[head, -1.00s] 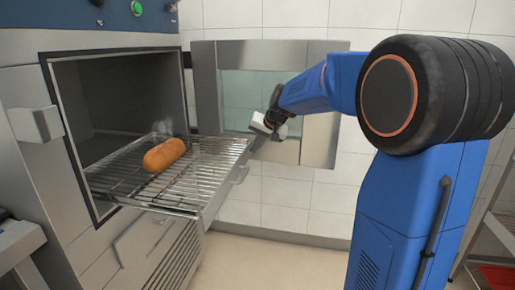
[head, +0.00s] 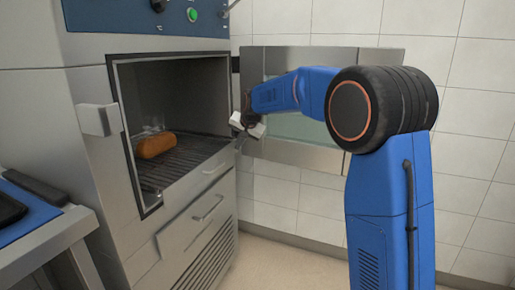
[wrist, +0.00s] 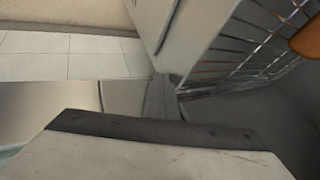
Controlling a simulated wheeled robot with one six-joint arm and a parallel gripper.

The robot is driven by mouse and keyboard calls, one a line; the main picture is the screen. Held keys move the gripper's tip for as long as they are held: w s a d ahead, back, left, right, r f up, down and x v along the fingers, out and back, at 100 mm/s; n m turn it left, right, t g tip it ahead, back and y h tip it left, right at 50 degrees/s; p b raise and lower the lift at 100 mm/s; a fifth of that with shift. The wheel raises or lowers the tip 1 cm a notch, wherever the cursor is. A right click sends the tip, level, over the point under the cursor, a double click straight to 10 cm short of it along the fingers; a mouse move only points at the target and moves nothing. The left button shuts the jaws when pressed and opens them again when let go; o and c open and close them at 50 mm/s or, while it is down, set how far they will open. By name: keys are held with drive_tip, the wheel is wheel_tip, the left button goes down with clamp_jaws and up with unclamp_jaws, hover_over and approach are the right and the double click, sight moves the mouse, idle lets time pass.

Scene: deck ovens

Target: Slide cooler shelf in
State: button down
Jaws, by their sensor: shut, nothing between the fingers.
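The wire shelf (head: 190,157) lies within the open chamber of the steel unit, its front panel (head: 214,166) close to flush with the opening; I cannot tell if a small gap is left. A brown loaf (head: 155,145) rests on it, with faint steam above. In the wrist view the shelf's wires (wrist: 268,45) fill the upper right, with the loaf (wrist: 307,40) at the edge. My gripper (head: 246,124) is shut and empty at the right side of the opening, near the shelf's right front end. Whether it touches the shelf is unclear.
The unit's door (head: 300,150) stands open to the right, behind my gripper. A closed lower panel with a handle (head: 208,208) is below the shelf. A steel table (head: 45,243) with a dark tray stands at the left. The floor in front is clear.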

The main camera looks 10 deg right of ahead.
sight(218, 142)
drive_tip(key=w+a, duration=0.4)
drive_tip(key=a, duration=0.1)
drive_tip(key=w+a, duration=0.2)
drive_tip(key=a, duration=0.1)
drive_tip(key=shift+a, duration=0.2)
drive_tip(key=shift+w+r, duration=0.1)
